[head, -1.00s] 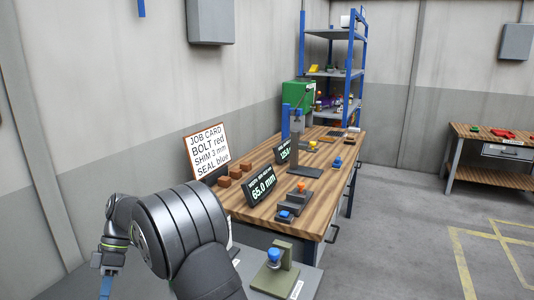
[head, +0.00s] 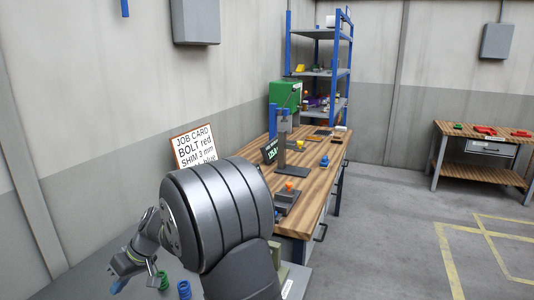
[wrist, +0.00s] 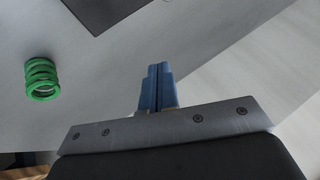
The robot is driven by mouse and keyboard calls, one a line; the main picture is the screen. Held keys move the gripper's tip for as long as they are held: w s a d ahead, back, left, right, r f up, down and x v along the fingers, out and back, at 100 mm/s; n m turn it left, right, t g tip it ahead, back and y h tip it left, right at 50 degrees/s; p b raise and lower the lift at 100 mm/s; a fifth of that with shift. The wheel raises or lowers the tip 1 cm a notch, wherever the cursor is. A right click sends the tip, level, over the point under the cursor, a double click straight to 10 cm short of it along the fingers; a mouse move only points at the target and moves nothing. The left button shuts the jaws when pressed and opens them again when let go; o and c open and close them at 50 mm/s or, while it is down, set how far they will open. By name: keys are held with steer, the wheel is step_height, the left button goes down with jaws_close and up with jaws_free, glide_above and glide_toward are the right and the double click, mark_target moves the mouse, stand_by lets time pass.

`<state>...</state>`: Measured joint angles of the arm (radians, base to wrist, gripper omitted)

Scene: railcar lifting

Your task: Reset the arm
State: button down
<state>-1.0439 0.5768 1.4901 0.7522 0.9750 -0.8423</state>
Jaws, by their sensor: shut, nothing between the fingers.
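My gripper shows in the wrist view (wrist: 158,88) with its two blue fingers pressed together and nothing between them. In the head view my gripper (head: 118,287) hangs at the lower left, over a grey surface (head: 85,275), with the large dark arm link to its right. A green coil spring (wrist: 42,78) lies apart from the fingers, to their left in the wrist view. The spring also shows in the head view (head: 162,281), just right of the gripper, with a blue coil spring (head: 184,290) beside it.
A wooden workbench (head: 312,185) stands beyond my arm, with a press-like stand (head: 283,145) and small parts on it. My arm partly hides the job card (head: 196,146). Blue shelving (head: 320,72) stands behind. A second bench (head: 480,140) is at right; the floor between is clear.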

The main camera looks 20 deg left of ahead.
steer(key=shift+m+t+y, duration=0.3)
steer(key=shift+m+t, duration=0.1)
steer(key=shift+m, duration=0.3)
steer(key=shift+w+d+r, duration=0.1)
steer(key=shift+w+d, duration=0.2)
steer(key=shift+w, duration=0.5)
steer(key=shift+w+d+f, duration=0.1)
steer(key=shift+w+d, duration=0.2)
steer(key=shift+w, duration=0.45)
steer(key=shift+w+d+r, duration=0.1)
steer(key=shift+w+d, duration=0.2)
steer(key=shift+w, duration=0.5)
